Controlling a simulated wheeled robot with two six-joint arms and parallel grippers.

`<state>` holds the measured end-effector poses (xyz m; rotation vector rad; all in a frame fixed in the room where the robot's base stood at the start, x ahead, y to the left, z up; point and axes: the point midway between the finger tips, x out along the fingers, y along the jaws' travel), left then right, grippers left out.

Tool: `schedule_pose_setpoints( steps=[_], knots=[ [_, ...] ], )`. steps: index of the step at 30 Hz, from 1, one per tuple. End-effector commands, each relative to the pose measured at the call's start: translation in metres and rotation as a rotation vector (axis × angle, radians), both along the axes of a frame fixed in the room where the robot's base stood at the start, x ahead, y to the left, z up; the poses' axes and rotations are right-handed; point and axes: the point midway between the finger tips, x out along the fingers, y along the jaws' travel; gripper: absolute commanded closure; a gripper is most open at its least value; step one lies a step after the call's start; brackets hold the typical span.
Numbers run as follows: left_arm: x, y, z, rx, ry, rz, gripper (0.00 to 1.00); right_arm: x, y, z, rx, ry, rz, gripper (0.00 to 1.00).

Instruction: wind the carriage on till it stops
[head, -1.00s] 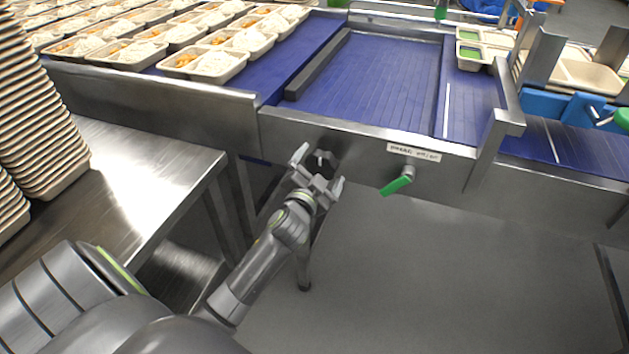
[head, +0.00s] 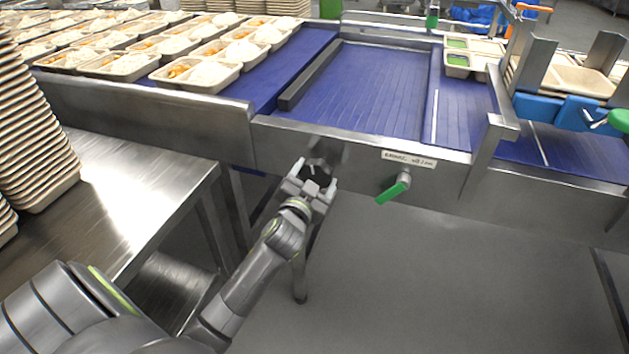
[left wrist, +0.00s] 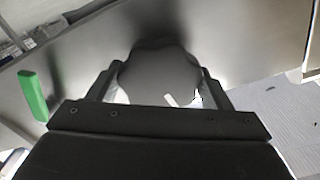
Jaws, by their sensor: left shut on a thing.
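A dark lobed knob (head: 317,171) sits on the steel front wall of the conveyor, below the blue belt. In the left wrist view the knob (left wrist: 160,72) fills the space between the fingers, with a white mark near its lower edge. My left gripper (head: 314,177) is shut on the knob, one finger on each side; the fingers also show in the left wrist view (left wrist: 160,82). I cannot tell for sure which part is the carriage; a dark bar (head: 308,76) lies along the blue belt (head: 375,90) above the knob. My right gripper is not in view.
A green lever (head: 392,192) sticks out right of the knob, below a small label (head: 408,159). Filled trays (head: 195,75) stand on the belt at upper left. A steel table (head: 130,190) with stacked trays is at left. The floor at lower right is clear.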

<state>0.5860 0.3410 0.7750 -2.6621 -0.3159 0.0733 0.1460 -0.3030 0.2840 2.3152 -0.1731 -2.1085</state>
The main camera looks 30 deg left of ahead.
Motion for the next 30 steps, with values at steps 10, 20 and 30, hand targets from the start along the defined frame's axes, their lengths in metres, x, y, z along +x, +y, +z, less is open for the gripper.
schedule_pose_setpoints(
  steps=[10, 20, 30],
  knots=[
    [0.0, 0.0, -0.001, -0.052, -0.011, 0.0, 0.48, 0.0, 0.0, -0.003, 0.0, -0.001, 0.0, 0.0],
    [0.0, 0.0, -0.001, -0.304, -0.073, -0.001, 0.48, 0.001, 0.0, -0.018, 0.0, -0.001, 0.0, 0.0],
    [0.0, 0.0, -0.001, -0.343, -0.081, -0.001, 0.48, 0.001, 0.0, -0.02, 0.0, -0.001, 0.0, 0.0]
  ],
)
